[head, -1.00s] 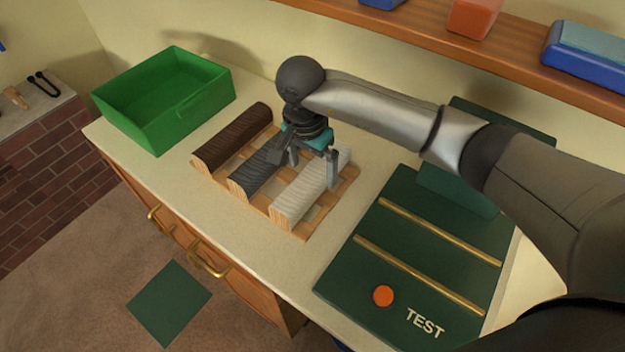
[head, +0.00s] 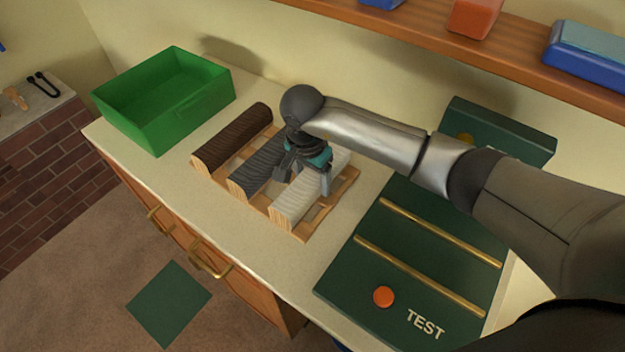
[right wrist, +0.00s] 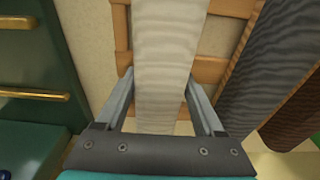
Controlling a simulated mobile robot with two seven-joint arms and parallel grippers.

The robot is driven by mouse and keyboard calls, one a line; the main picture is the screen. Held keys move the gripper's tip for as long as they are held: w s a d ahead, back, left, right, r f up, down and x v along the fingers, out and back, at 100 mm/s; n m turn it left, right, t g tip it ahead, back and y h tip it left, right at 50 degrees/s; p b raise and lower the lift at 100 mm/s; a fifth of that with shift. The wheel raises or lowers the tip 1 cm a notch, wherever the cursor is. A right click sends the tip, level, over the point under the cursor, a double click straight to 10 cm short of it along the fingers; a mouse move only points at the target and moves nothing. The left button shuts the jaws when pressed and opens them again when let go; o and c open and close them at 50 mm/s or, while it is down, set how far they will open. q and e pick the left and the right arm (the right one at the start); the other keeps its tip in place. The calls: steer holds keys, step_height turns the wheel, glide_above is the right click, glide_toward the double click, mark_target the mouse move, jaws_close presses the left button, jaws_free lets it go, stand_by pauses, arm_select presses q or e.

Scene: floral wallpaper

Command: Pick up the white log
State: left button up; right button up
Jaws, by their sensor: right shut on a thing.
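The white log (head: 297,200) lies in the right-hand slot of a wooden rack (head: 309,233) on the counter. It also fills the middle of the right wrist view (right wrist: 166,60). My right gripper (head: 306,188) is over the log's far half, with one finger on each side. It is shut on the log, and the fingers (right wrist: 160,98) flank it in the right wrist view. The gripper hides part of the log in the head view. My left gripper is not in view.
A grey log (head: 258,170) and a dark brown log (head: 232,138) lie beside it in the rack. A green bin (head: 150,120) stands at the left. A dark green TEST board (head: 400,265) with an orange button lies at the right. A shelf (head: 520,50) runs above.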

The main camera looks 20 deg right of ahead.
jaws_close()
steer(key=shift+w+r, duration=0.1)
steer(key=shift+r, duration=0.1)
stand_by(0.4)
